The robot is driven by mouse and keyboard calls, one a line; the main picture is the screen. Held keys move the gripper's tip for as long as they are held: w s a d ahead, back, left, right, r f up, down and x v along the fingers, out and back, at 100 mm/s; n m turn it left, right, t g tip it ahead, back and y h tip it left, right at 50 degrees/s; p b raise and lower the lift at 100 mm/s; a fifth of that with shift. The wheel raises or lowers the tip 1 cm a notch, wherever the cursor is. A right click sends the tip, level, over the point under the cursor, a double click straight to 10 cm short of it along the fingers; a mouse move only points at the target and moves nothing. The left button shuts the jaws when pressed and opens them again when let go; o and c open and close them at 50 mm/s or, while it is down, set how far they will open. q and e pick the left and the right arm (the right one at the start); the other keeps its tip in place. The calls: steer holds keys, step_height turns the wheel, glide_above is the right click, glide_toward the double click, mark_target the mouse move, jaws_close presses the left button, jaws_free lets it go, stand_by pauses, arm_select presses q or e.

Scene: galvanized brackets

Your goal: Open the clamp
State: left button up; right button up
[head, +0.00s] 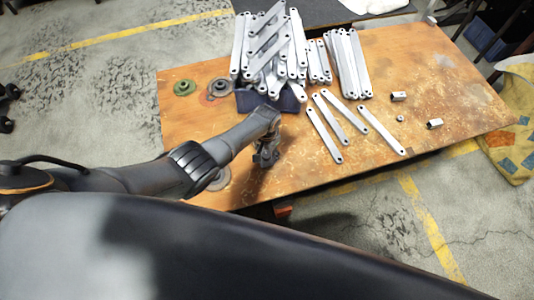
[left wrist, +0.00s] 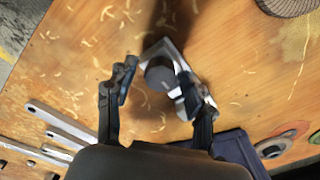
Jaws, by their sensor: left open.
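My left gripper (head: 265,156) is low over the near part of the wooden table, its fingers pointing down. In the left wrist view, my left gripper (left wrist: 153,86) is open, one finger on each side. What looks like the clamp, a metal piece with a dark round knob (left wrist: 160,73), lies just ahead of and between the fingertips. The right finger is close to its metal edge; I cannot tell whether they touch. The left finger is clearly apart from it. In the head view my gripper hides this piece. My right gripper is not in view.
A pile of galvanized brackets (head: 268,45) stands on a dark blue base at the back of the table (head: 440,85). Several loose bars (head: 325,134) and small metal fittings (head: 399,96) lie to the right.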

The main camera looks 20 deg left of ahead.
arm_select(q)
steer(key=m, duration=0.5)
steer(key=shift+m, duration=0.4)
steer(key=m+b, duration=0.1)
steer(key=m, duration=0.5)
steer(key=c, duration=1.1)
